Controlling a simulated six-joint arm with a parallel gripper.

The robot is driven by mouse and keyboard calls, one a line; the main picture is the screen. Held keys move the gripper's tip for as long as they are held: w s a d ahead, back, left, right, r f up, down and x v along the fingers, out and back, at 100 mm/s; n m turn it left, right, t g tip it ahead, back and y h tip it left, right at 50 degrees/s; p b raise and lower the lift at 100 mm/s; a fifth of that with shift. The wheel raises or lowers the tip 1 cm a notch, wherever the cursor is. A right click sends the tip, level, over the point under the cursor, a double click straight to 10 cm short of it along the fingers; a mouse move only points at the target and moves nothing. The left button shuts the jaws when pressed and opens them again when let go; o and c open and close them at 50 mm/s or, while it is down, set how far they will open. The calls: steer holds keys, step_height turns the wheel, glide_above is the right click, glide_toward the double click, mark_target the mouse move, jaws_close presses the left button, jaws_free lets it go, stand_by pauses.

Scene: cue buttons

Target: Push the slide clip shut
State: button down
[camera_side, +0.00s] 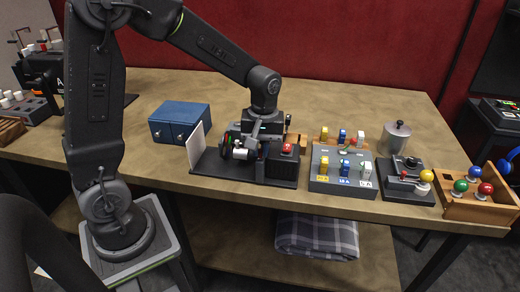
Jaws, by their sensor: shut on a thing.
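A dark base plate (265,182) near the table's front edge carries a small mechanism, a white upright panel (196,147) on its left and a dark box with a red button (287,148) on its right. My gripper (243,149) is low over the middle of this plate, at the mechanism. It is shut on a small white-ended part (240,154) there. I cannot tell for sure whether this part is the slide clip. My gripper and wrist hide much of the mechanism, and its details are too small to make out.
A blue box (180,122) stands behind left. To the right are a grey switch panel (342,184) with coloured switches, a dark joystick unit (405,187), a metal canister (395,138) and a wooden tray (470,207) with coloured balls. The table's back middle is clear.

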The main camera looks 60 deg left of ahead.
steer(key=c, duration=1.1)
jaws_free()
steer(key=shift+w+a, duration=0.1)
steer(key=shift+c, duration=0.2)
step_height(320, 180, up, 14)
steer(key=shift+w+d, duration=0.2)
steer(key=shift+w, duration=0.05)
steer(key=s+d+m+t, duration=0.2)
steer(key=s+m, duration=0.3)
steer(key=s, duration=0.3)
steer(key=s+d+f+m+t, duration=0.1)
steer(key=s+d+m+t, duration=0.2)
steer(key=s, duration=0.5)
steer(key=m+t, duration=0.1)
steer(key=m, duration=0.1)
steer(key=shift+f+m, duration=0.3)
steer(key=shift+m, duration=0.1)
